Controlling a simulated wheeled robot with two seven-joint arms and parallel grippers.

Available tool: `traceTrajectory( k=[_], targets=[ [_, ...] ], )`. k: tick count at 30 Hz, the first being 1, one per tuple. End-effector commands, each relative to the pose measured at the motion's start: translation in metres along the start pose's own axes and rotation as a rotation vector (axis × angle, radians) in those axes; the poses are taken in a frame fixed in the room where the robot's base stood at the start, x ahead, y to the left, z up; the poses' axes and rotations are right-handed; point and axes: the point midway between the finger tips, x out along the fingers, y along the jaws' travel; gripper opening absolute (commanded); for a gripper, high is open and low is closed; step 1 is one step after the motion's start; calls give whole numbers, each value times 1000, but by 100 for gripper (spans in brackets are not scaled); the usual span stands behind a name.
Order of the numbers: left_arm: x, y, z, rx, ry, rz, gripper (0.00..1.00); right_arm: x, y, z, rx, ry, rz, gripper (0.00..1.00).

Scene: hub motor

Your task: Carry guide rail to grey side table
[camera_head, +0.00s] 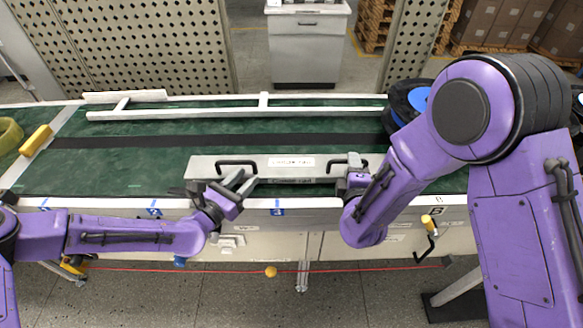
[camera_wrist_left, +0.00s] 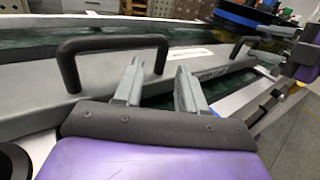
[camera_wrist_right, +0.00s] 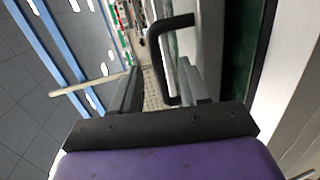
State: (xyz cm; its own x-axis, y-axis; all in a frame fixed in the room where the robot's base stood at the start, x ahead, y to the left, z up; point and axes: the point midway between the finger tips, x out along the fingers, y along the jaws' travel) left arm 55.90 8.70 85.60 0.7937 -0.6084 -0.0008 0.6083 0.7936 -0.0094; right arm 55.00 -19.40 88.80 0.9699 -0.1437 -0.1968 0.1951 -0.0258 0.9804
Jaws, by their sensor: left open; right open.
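The guide rail (camera_head: 266,175) is a long grey bar with two black handles, lying along the near edge of the green conveyor. My left gripper (camera_head: 243,182) is open near the rail's left handle (camera_head: 237,163). In the left wrist view, that handle (camera_wrist_left: 112,42) stands just beyond the spread fingers (camera_wrist_left: 157,85). My right gripper (camera_head: 353,160) is open at the rail's right end. In the right wrist view, the right handle (camera_wrist_right: 164,55) shows between the open fingers (camera_wrist_right: 158,85); contact cannot be told. A grey cabinet-like side table (camera_head: 308,45) stands behind the conveyor.
The green conveyor (camera_head: 130,170) has a white rail (camera_head: 230,114) along its far side. A black and blue wheel-like part (camera_head: 405,100) sits at right, partly behind my arm. A yellow block (camera_head: 36,141) lies at left. Perforated panels (camera_head: 145,45) flank the gap to the side table.

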Motion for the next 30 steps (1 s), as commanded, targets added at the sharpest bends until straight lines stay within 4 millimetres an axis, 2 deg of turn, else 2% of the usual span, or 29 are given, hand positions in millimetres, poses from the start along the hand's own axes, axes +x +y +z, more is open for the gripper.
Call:
traceTrajectory(
  k=[3,9,20,21,24,30],
  targets=[
    [21,0,-1,1,1,0,40,22,0,0,3,0,0,44],
    [44,1,0,1,1,1,40,45,0,-1,2,1,-1,44],
    [49,1,0,0,1,1,40,50,0,-1,0,2,-1,44],
    [49,1,0,0,0,2,27,50,0,-1,0,2,-1,31],
    [49,1,0,0,0,2,0,50,0,-1,0,2,-1,0],
    [49,1,0,0,1,2,0,50,0,-1,0,2,-1,0]
  ],
)
